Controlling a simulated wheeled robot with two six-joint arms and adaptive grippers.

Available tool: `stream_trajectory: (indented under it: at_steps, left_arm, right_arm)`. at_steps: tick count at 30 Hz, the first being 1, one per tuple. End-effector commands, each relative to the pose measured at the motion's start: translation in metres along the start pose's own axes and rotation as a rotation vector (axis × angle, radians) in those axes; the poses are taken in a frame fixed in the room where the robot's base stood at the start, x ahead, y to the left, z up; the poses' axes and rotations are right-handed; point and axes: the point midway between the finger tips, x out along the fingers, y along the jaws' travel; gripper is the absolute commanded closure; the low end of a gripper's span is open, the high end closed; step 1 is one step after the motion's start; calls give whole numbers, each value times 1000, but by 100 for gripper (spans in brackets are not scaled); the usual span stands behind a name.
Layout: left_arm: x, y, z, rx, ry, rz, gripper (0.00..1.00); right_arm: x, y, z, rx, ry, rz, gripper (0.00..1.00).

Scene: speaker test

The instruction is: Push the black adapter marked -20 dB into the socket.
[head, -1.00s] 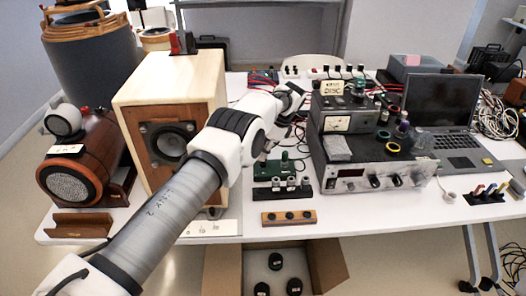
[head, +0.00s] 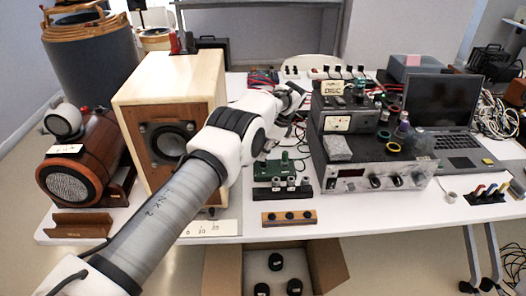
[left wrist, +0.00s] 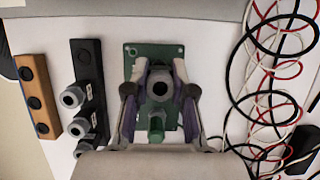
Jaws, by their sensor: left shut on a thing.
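My left gripper (left wrist: 158,90) is shut on a dark adapter (left wrist: 160,86) with a grey ring, held between its two fingers. No marking on it can be read. In the left wrist view the adapter is over the green board (left wrist: 136,60); whether it touches the socket cannot be told, as the fingers and adapter hide that spot. A green cylinder (left wrist: 156,126) stands on the board beside the fingers. In the head view the green board (head: 287,166) stands behind the black rack, and my left arm partly hides the gripper. My right gripper is not in view.
The black rack (left wrist: 85,75) holds grey-ended adapters beside the board. A wooden block (head: 289,217) lies in front. The wooden speaker box (head: 150,92) stands left and the amplifier (head: 375,178) right. Loose red, black and white cables (left wrist: 262,95) lie beside the board.

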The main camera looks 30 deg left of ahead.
Motion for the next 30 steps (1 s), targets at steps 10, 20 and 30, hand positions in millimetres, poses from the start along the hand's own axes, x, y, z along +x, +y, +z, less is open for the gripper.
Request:
stream_trajectory:
  at_steps: [10,20,30]
  left_arm:
    - [5,0,-2,0,0,0,100]
    - [11,0,-4,0,0,0,100]
    - [17,0,-7,1,0,1,100]
  right_arm:
    - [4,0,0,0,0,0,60]
    - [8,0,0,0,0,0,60]
    - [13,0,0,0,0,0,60]
